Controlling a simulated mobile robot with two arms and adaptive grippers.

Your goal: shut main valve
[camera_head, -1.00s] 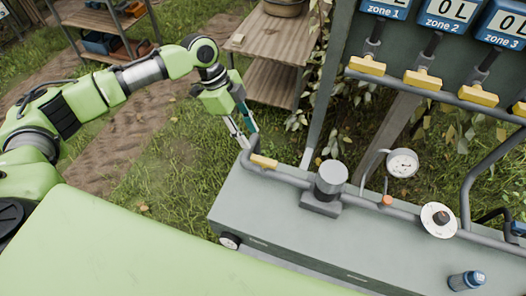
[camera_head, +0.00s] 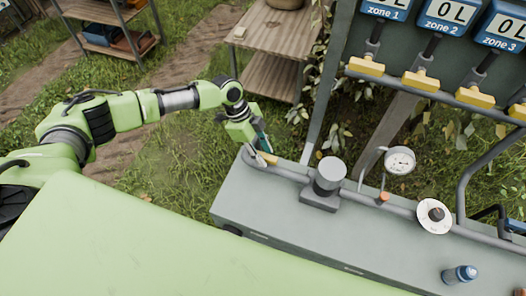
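The valve with the yellow handle (camera_head: 270,159) sits on the grey pipe at the left end of the grey bench. Its handle lies roughly along the pipe. My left gripper (camera_head: 259,154) is at the left end of this handle, pointing down, with its fingers apart. One finger shows on the near-left side, and the other, dark one is partly hidden behind the handle. I cannot tell whether either finger touches it. My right gripper is out of view.
Along the bench (camera_head: 290,215) stand a grey cylinder (camera_head: 330,174), a round gauge (camera_head: 400,160) and a white dial (camera_head: 434,216). A blue bottle (camera_head: 461,274) stands at the right. Yellow zone valves (camera_head: 422,81) hang on the panel above. A wooden shelf (camera_head: 272,72) stands behind.

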